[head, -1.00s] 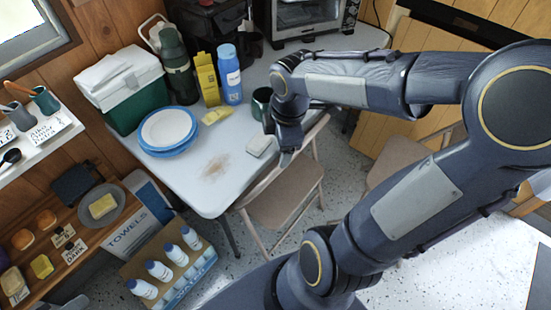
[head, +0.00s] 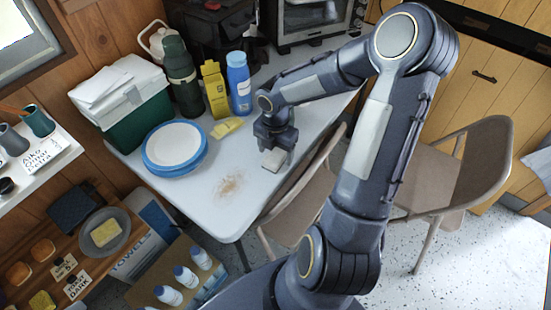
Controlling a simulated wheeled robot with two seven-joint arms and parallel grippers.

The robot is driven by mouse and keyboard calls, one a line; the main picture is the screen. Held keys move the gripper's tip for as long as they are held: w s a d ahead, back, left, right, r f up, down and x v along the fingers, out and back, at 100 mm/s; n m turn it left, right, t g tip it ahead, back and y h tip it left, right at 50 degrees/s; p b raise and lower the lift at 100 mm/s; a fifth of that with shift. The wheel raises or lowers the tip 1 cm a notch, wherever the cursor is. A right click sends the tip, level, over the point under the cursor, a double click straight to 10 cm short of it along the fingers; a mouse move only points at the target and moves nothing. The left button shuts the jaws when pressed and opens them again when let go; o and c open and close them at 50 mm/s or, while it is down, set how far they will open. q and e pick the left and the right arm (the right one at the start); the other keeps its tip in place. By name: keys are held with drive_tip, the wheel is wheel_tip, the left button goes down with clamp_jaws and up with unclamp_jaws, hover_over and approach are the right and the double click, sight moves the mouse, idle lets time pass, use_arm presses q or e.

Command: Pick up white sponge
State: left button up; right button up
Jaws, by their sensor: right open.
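The white sponge (head: 274,161) lies on the right side of the light folding table (head: 215,215), close to its edge. My right gripper (head: 274,147) is open and points down over the sponge, hiding its far part. I cannot tell whether the fingers touch it or are around it. My left gripper is not in view.
Blue-rimmed plates (head: 174,146) are farther left. A brown smudge (head: 231,185) marks the front. Folding chairs (head: 459,165) stand to the right.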

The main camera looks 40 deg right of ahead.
drive_tip(key=shift+f, duration=0.35)
drive_tip(key=shift+c, duration=0.4)
drive_tip(key=c, duration=1)
drive_tip(key=shift+r, duration=0.5)
wheel_tip(320, 180, up, 2)
drive_tip(key=shift+r+p, duration=0.25)
drive_tip(key=shift+p, duration=0.2)
drive_tip(key=s+r, duration=0.3)
drive_tip(key=s, duration=0.1)
drive_tip(key=s+r+p, duration=0.1)
drive_tip(key=s+r, duration=0.2)
drive_tip(key=s, duration=0.2)
drive_tip(key=s+a+r+p, duration=0.1)
drive_tip(key=s+r, duration=0.2)
drive_tip(key=s, duration=0.2)
drive_tip(key=shift+r, duration=0.3)
